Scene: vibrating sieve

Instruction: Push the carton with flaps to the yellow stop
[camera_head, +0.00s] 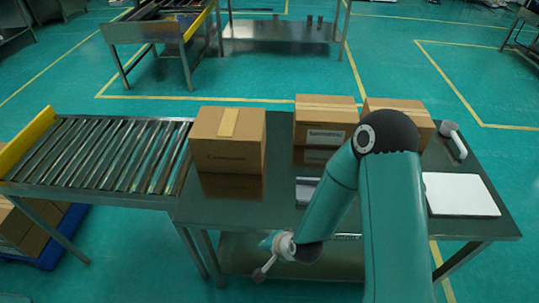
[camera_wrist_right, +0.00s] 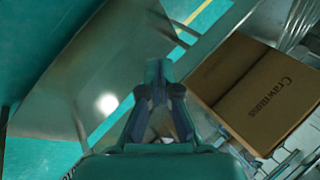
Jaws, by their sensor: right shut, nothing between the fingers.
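A brown carton (camera_head: 218,152) stands on the steel table beside the inner end of the roller conveyor. It has a tape strip on top and printing on its front; I see no open flaps. The printed carton also shows in the right wrist view (camera_wrist_right: 262,95), to the right of my fingers. The yellow stop (camera_head: 27,140) crosses the far left end of the rollers. My right gripper (camera_head: 262,272) is shut and empty, low at the table's front edge, apart from the carton. In the wrist view its fingers (camera_wrist_right: 158,72) point forward. My left gripper is out of view.
The roller conveyor (camera_head: 110,152) is bare. Two more cartons, one at the back (camera_head: 325,112) and one partly behind my right arm (camera_head: 412,112), stand on the steel table (camera_head: 280,140). A white panel (camera_head: 460,194) and a handheld device (camera_head: 453,140) lie at right.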

